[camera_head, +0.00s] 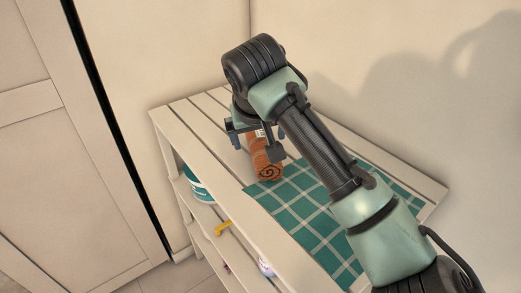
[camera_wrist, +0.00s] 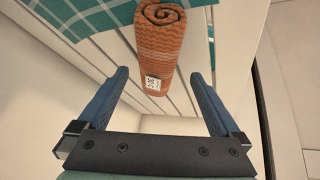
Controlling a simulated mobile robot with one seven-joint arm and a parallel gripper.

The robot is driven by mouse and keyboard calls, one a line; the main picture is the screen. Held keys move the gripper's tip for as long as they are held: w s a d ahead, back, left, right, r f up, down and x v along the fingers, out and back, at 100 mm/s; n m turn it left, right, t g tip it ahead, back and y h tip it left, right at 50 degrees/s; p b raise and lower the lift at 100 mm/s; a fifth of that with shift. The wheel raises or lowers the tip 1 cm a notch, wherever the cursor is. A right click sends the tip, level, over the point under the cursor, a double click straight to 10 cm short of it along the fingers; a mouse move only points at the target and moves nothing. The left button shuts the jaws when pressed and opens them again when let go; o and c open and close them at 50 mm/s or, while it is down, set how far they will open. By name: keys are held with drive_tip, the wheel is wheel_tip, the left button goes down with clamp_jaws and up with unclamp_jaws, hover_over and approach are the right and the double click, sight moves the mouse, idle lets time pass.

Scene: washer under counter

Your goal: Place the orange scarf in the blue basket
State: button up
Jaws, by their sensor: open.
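The orange scarf (camera_head: 266,166) is rolled up and lies on the slatted top of a white shelf unit. It also shows in the wrist view (camera_wrist: 160,48), with its spiral end away from me and a white tag at the near end. My gripper (camera_head: 257,139) is over the scarf's far end in the head view. In the wrist view my gripper (camera_wrist: 158,75) is open, with the near end of the scarf between the fingertips and a gap on each side. I cannot make out a blue basket for certain.
A teal checked cloth (camera_head: 300,215) covers the front part of the shelf top (camera_head: 190,117). A teal-and-white round container (camera_head: 199,187) and a yellow item (camera_head: 222,228) are on the lower shelves. Walls stand behind and to the right; a cream door (camera_head: 70,150) is at left.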

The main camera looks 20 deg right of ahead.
drive_tip(key=shift+b+x, duration=0.45)
drive_tip(key=shift+x, duration=2.7)
